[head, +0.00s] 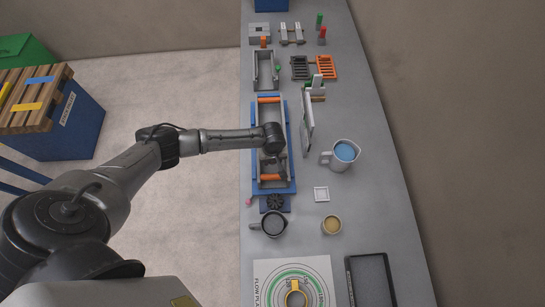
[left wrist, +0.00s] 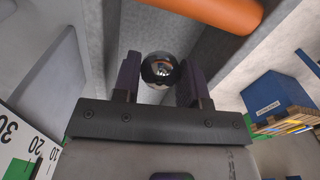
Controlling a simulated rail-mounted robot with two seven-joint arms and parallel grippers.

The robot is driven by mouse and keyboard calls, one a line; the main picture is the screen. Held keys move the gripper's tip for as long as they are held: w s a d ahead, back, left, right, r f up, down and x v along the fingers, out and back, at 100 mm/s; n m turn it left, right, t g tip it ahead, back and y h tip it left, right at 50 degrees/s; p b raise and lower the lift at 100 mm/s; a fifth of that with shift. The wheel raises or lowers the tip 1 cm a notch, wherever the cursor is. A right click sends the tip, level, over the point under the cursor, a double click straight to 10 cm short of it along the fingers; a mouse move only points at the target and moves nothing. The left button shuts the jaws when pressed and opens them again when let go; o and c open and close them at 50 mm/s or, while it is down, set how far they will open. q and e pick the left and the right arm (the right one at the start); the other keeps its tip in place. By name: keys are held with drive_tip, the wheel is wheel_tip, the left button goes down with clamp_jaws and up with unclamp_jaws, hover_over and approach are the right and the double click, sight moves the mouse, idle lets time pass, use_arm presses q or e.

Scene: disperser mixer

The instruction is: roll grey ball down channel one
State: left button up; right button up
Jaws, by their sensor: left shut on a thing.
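A shiny grey ball (left wrist: 160,68) sits between the two dark fingers of my left gripper (left wrist: 160,80) in the left wrist view. The fingers are shut on its sides. In the head view my left gripper (head: 272,139) hangs over the middle of a blue frame (head: 255,130) with a grey trough (head: 268,112) and orange bars at both ends. The wrist hides the ball and fingertips there. An orange bar (left wrist: 215,10) and grey walls show behind the ball in the left wrist view. I cannot tell which channel lies under it. My right gripper is not in view.
An upright panel (head: 307,125) stands close to the right of the frame. A jug of blue liquid (head: 340,156) is beyond it. A grey cup (head: 272,224) and a dark finned block (head: 274,202) are in front. Free bench top lies along the right edge.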

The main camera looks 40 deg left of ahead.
use_arm(q)
drive_tip(key=shift+f, duration=0.6)
drive_tip(key=o, duration=1.1)
drive_tip(key=shift+f, duration=0.1)
drive_tip(key=shift+o, duration=0.2)
wheel_tip(320, 180, up, 14)
drive_tip(key=shift+b, duration=0.3)
